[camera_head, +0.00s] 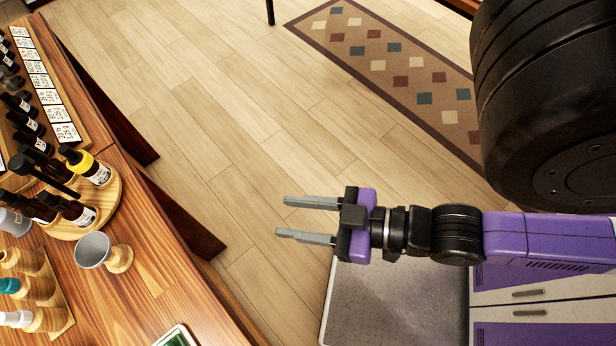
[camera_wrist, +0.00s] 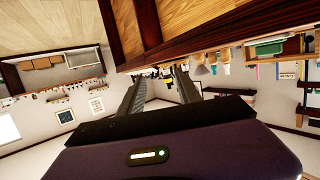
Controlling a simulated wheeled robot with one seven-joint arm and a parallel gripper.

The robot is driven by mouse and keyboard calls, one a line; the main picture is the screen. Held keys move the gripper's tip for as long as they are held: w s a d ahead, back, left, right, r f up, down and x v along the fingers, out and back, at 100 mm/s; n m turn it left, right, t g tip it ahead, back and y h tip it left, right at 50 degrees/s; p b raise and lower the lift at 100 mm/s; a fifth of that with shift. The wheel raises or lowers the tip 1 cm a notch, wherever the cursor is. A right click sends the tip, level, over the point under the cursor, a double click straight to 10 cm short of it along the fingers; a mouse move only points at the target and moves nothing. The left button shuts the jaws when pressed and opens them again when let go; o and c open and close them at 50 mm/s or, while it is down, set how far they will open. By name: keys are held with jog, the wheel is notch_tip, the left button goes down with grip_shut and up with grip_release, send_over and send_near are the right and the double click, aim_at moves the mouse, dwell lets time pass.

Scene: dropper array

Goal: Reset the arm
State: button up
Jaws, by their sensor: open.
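My gripper (camera_head: 308,219) is open and empty in the head view. Its two grey fingers are apart and point left, over the wooden floor to the right of the table. Nothing lies between the fingers or touches them. The purple and black arm reaches in from the right edge. In the wrist view my gripper (camera_wrist: 160,88) shows its two fingers spread, with a tilted view of the room beyond them.
A wooden table (camera_head: 140,255) stands at left with dropper bottles (camera_head: 95,170) on a round wooden stand, a row of bottles with labels, and a grey cup (camera_head: 95,250). A patterned rug (camera_head: 390,60) lies on the floor. The floor (camera_head: 215,110) between table and gripper is clear.

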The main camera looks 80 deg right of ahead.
jog(key=shift+v, duration=1.2)
jog(key=shift+w+r, duration=0.1)
jog(key=shift+r, duration=0.05)
